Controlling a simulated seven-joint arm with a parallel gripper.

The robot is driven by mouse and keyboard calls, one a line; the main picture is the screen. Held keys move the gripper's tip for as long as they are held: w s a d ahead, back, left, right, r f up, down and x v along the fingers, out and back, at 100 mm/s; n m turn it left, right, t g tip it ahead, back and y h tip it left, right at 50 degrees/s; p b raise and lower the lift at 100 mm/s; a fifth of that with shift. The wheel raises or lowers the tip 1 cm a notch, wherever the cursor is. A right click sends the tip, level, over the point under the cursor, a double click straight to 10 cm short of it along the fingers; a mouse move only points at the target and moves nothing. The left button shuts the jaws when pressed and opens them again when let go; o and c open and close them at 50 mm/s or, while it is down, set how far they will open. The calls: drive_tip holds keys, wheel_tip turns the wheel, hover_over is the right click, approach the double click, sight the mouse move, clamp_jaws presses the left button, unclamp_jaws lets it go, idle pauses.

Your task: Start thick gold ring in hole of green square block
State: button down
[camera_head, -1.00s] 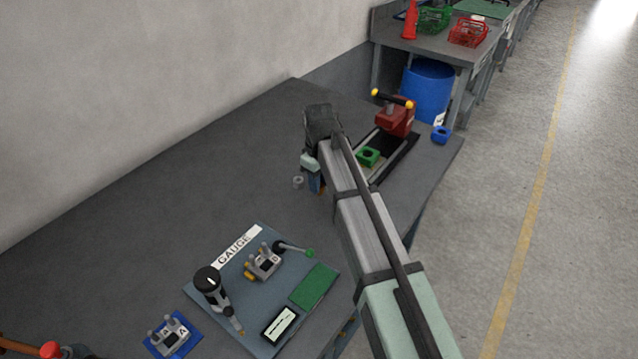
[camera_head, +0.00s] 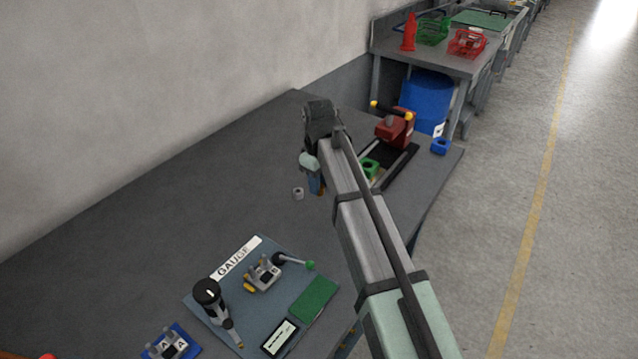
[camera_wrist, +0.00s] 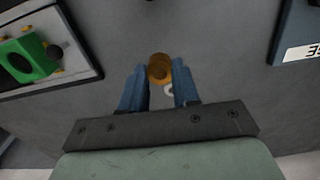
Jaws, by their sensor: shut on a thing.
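The thick gold ring (camera_wrist: 159,67) is between the blue fingers of my gripper (camera_wrist: 160,88) in the wrist view. My gripper is shut on it and holds it over the bare grey bench. In the head view my gripper (camera_head: 316,187) is left of the green square block (camera_head: 369,167), clearly apart from it. The block sits in the dark fixture, partly covered by my arm. In the wrist view the green block (camera_wrist: 41,58) is at the upper left, with its dark round hole facing up. The ring is mostly hidden in the head view.
A small grey metal ring (camera_head: 298,193) lies on the bench close to my gripper. A gauge board (camera_head: 262,295) lies at the front. The bench left of my gripper is clear.

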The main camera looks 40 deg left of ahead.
drive_tip(key=w+d+r, duration=0.1)
drive_tip(key=w, duration=0.5)
drive_tip(key=w+d+r, duration=0.2)
drive_tip(key=w, duration=0.4)
drive_tip(key=w+d+r, duration=0.1)
drive_tip(key=w+r, duration=0.1)
drive_tip(key=w, duration=0.4)
drive_tip(key=shift+w+d+r, duration=0.1)
drive_tip(key=shift+d, duration=0.15)
drive_tip(key=shift+f, duration=1.75)
drive_tip(key=shift+f, duration=1.05)
idle(0.3)
drive_tip(key=shift+c, duration=1.3)
unclamp_jaws()
drive_tip(key=shift+r, duration=0.15)
wheel_tip(320, 180, up, 7)
idle(0.6)
